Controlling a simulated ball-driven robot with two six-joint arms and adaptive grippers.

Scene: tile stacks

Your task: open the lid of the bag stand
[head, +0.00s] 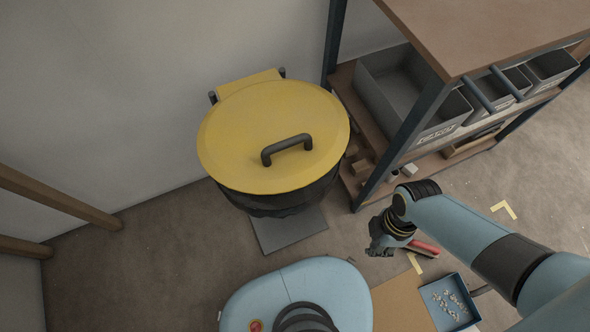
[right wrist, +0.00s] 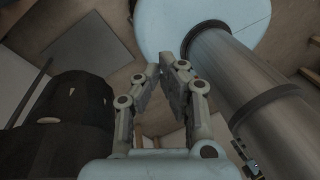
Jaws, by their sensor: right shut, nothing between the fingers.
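The bag stand has a round yellow lid (head: 262,122) with a dark bar handle (head: 286,149) on top. The lid lies flat and closed over a black bag (head: 285,201), with a yellow piece and dark hinge parts behind it near the wall. My right gripper (head: 378,249) is right of and nearer than the stand, apart from the lid and handle. In the right wrist view its fingers (right wrist: 162,72) are close together with nothing between them, and the black bag (right wrist: 75,105) shows at the left. My left gripper is not in view.
A workbench (head: 500,30) with grey bins (head: 400,85) on its shelf stands right of the stand. A blue tray (head: 450,300) of small pieces is on the floor at lower right. A red-handled item (head: 424,248) lies by my right gripper. A wall is behind the stand.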

